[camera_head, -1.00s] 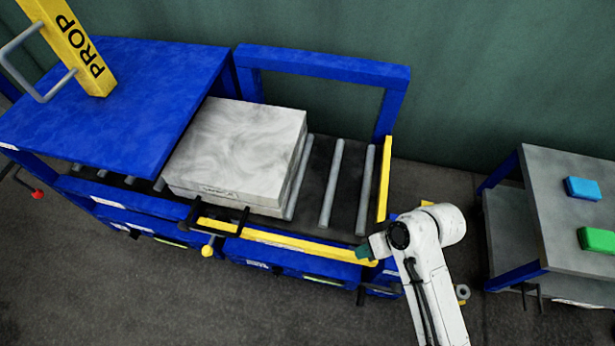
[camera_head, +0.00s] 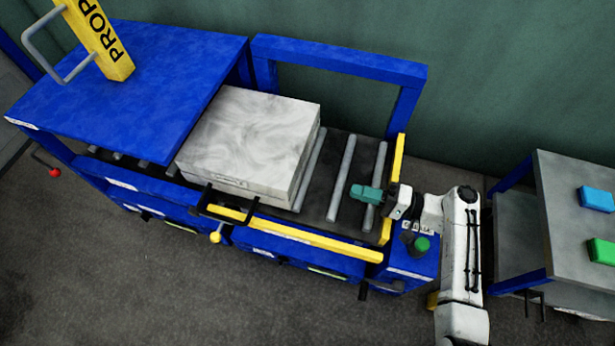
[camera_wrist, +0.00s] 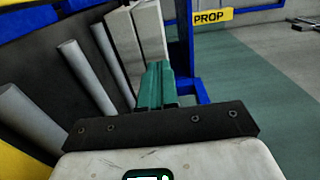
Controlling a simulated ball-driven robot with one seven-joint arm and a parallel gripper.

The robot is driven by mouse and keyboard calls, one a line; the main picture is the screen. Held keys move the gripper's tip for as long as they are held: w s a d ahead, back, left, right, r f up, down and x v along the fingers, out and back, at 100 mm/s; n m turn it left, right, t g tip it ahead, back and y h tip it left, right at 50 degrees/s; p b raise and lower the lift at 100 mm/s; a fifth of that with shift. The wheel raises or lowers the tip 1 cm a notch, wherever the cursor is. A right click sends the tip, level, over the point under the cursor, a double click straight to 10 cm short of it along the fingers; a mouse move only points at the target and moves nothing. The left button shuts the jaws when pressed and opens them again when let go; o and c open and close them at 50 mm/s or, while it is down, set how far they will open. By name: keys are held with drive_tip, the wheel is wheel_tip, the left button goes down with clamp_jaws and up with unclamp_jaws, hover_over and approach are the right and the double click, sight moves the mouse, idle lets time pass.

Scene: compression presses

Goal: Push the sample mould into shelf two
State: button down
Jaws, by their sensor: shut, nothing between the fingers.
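The sample mould, a pale grey marbled block (camera_head: 254,138), lies flat on the roller bed (camera_head: 334,185). Its left side is next to the opening under a blue top (camera_head: 160,85). In the wrist view the mould (camera_wrist: 150,32) shows as pale slabs ahead of the fingertips. My gripper (camera_head: 366,193), with teal fingers, is over the right end of the rollers, to the right of the mould and apart from it. Its fingers (camera_wrist: 155,85) are shut and empty, pointing toward the mould. I cannot read any label that says shelf two.
Yellow rails edge the bed at the front (camera_head: 310,236) and right (camera_head: 394,185). A blue frame (camera_head: 340,62) stands behind the bed. A black handle (camera_head: 228,205) is at the front. A grey table (camera_head: 570,235) with blue and green blocks stands at the right.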

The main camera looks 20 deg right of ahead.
sight(295, 176)
drive_tip(key=b+x, duration=0.2)
drive_tip(key=x, duration=1.2)
